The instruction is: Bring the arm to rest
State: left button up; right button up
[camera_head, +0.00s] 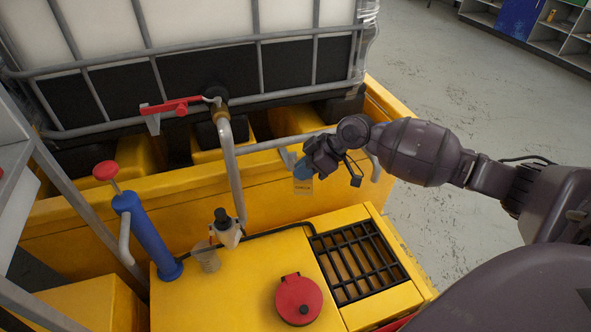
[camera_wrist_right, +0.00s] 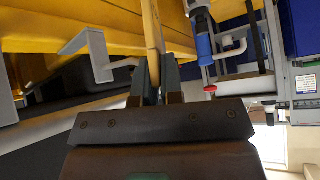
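My right arm comes in from the right in the head view, over the edge of the yellow bund. Its gripper (camera_head: 303,173) is in front of the bund, above the yellow box top. In the right wrist view the two fingers (camera_wrist_right: 155,82) are close together. My left gripper is in neither view.
A grey hooked bracket (camera_wrist_right: 98,55) is close to the gripper. A white caged tank (camera_head: 190,25) stands behind, with a red-handled valve (camera_head: 178,106). A blue hand pump (camera_head: 147,235), a red cap (camera_head: 298,300) and a black grate (camera_head: 358,262) crowd the yellow box. Open floor (camera_head: 450,80) lies right.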

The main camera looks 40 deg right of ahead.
jog(key=shift+o, duration=1)
jog(key=w+p+v, duration=0.1)
jog(key=v, duration=0.8)
jog(key=shift+s+d+r+t, duration=0.15)
jog(key=shift+d+r+t, duration=0.15)
jog(key=shift+t, duration=0.1)
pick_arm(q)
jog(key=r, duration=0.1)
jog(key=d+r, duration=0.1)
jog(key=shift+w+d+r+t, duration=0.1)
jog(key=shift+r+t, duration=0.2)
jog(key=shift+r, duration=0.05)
pick_arm(e)
jog(key=shift+s+r, duration=0.15)
jog(key=shift+s, duration=0.55)
jog(key=shift+a, duration=0.1)
